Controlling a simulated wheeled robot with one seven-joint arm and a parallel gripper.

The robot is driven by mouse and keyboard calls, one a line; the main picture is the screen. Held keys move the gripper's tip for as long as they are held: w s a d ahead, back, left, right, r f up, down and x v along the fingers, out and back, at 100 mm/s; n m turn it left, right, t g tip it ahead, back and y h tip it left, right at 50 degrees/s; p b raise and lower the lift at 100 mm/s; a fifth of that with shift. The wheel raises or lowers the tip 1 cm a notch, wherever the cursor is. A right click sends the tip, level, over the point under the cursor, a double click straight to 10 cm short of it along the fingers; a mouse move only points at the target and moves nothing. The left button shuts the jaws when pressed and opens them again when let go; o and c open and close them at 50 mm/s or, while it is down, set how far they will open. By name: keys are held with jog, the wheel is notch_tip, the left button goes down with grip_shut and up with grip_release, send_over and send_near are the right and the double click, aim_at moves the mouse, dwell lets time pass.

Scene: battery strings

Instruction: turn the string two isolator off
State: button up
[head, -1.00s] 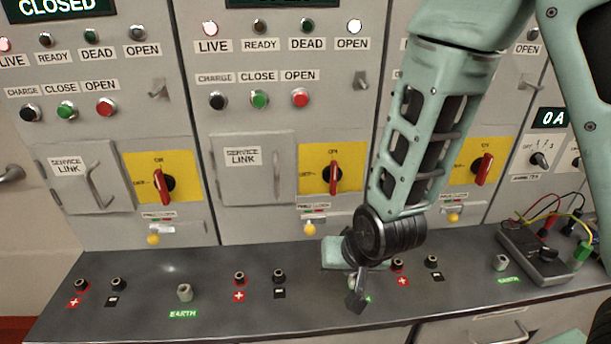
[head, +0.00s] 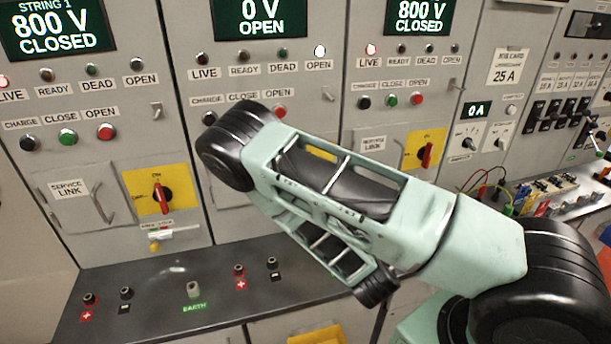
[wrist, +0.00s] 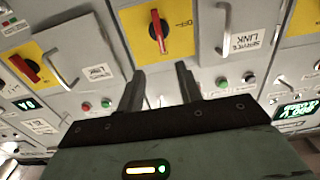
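The string two panel is the middle one, with a display (head: 261,17) reading 0 V OPEN. My arm covers most of its isolator in the head view; only a bit of the yellow plate (head: 321,152) shows. In the inverted wrist view, the isolator's red handle (wrist: 157,27) stands upright in the picture on its yellow plate (wrist: 134,38), with an OFF label to one side. My gripper (wrist: 160,78) is open and empty, its two fingers apart, with the handle beyond them and not between them. The head view does not show the fingers.
String one's isolator (head: 159,193) is at left and string three's (head: 427,152) at right. A service link door (wrist: 240,38) with a handle adjoins the string two isolator. Terminals stand on the dark bench (head: 150,290) below; test gear lies further right.

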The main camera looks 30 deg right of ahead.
jog(key=b+x, duration=0.9)
jog(key=x, duration=0.8)
jog(key=shift+w+b, duration=0.2)
jog(key=shift+b, duration=0.15)
grip_shut()
